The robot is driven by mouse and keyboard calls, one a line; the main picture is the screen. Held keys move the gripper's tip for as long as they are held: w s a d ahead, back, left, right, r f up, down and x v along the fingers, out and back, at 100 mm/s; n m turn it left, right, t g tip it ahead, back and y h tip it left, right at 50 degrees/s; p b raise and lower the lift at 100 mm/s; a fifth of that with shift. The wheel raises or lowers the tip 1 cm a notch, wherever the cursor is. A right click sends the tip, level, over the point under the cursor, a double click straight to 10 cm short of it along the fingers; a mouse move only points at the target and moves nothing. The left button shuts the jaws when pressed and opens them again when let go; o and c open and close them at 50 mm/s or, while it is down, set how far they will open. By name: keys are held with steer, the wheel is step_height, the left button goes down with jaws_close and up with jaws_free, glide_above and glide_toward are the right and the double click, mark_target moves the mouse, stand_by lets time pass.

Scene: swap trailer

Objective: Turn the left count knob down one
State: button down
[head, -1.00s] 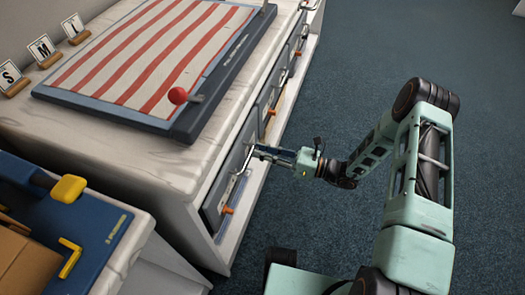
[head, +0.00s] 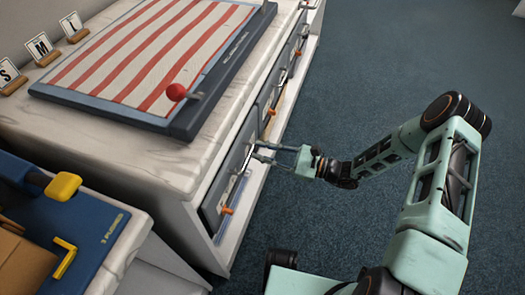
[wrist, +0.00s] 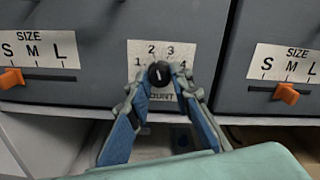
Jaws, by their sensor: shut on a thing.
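The count knob (wrist: 159,74) is a round black knob with a white mark, on a white plate (wrist: 149,50) numbered 1 to 4, on the dark grey cabinet front. Its mark is near upright, roughly between 2 and 3; I cannot tell exactly. My gripper (wrist: 160,82) has a fingertip on each side of the knob and is shut on it. The fingers cover part of the plate's lower lettering. In the head view my gripper (head: 258,151) reaches the cabinet front from the right; the knob is not clear there.
Size sliders with orange handles flank the knob, one at left (wrist: 11,78) and one at right (wrist: 287,93). A striped board with a red-balled lever (head: 176,92) lies on the cabinet top. A blue press (head: 75,225) stands at lower left. The carpet (head: 390,60) is clear.

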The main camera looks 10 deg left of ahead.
steer(key=shift+n, duration=0.4)
steer(key=c, duration=1.7)
jaws_free()
steer(key=shift+d, duration=0.15)
steer(key=d, duration=0.7)
steer(key=s+d, duration=0.1)
steer(key=d, duration=0.3)
steer(key=shift+d, duration=0.35)
